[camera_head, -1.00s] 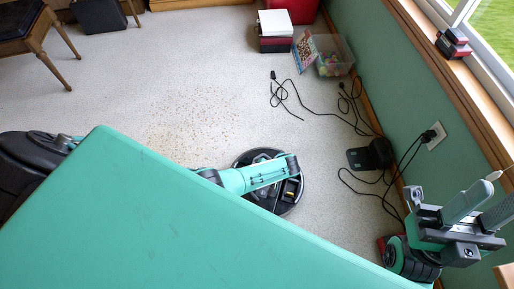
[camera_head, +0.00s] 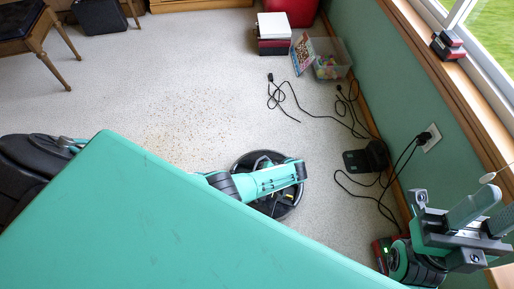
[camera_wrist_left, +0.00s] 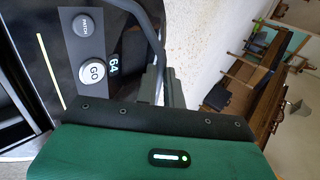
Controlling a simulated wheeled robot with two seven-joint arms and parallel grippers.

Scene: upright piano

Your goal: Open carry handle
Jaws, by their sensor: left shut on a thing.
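A round black robot vacuum (camera_head: 288,203) lies on the carpet in the head view, partly covered by my left forearm. A dark grey curved carry handle (camera_wrist_left: 146,24) stands out from the top. My left gripper (camera_wrist_left: 162,88) is shut on the handle, whose end runs between the fingers. In the head view the left fingers are hidden behind my arm. My right gripper (camera_head: 484,214) is open and empty at the right, by the window wall.
A black dock (camera_head: 367,158) stands by the green wall, with loose cables (camera_head: 325,116) around it. Brown crumbs (camera_head: 190,115) lie on the carpet. A clear toy bin (camera_head: 330,62), stacked boxes (camera_head: 273,35) and a stool (camera_head: 35,35) stand farther back.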

